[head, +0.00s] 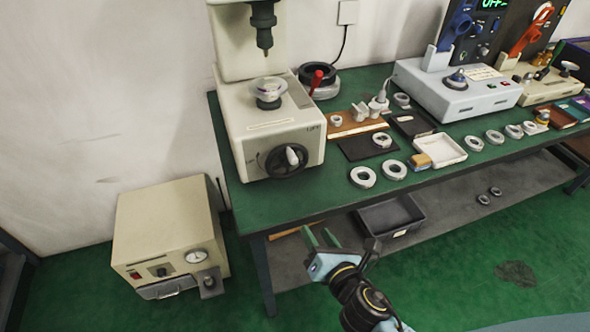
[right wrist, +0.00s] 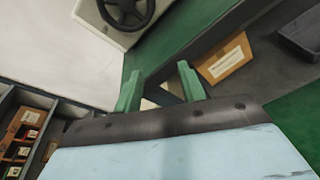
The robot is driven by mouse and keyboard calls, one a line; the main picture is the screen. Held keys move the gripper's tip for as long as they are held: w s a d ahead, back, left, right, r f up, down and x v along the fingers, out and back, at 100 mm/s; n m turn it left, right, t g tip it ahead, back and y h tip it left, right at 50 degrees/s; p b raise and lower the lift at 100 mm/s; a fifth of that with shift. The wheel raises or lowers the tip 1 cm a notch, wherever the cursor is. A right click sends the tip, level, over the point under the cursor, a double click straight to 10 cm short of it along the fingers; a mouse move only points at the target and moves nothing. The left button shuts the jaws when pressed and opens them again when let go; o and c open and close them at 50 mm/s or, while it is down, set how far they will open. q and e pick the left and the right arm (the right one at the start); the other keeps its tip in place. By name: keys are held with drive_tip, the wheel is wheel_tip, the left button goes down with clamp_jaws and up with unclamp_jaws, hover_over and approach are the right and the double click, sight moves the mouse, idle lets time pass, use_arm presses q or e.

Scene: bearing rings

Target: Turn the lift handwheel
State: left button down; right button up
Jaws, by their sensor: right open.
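The lift handwheel (head: 287,160) is a black round wheel with a pale grip, on the front of the cream machine (head: 240,120) at the left end of the green bench. In the right wrist view the black handwheel (right wrist: 127,10) shows at the top, cut by the edge. My right gripper (head: 320,238) has green fingers and is open and empty. It is below and to the right of the handwheel, in front of the bench edge, apart from the wheel. Its two fingers (right wrist: 160,78) stand apart in the right wrist view. My left gripper is not in view.
A cream box with a gauge (head: 170,240) stands on the floor at the left. The green bench (head: 330,190) carries several metal rings, a white tray (head: 440,150) and a grey instrument (head: 458,92). A dark bin (head: 390,217) sits on the lower shelf.

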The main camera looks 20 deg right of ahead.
sight(295, 163)
wheel_tip(295, 163, up, 10)
drive_tip(key=w+n+t, duration=0.2)
drive_tip(key=n+t, duration=0.1)
drive_tip(key=n, duration=0.1)
drive_tip(key=w, duration=0.7)
drive_tip(key=w+a, duration=0.1)
drive_tip(key=w, duration=0.3)
drive_tip(key=shift+w+a, duration=0.1)
drive_tip(key=shift+w, duration=0.25)
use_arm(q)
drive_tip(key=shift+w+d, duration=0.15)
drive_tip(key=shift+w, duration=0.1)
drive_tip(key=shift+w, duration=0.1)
use_arm(e)
clamp_jaws()
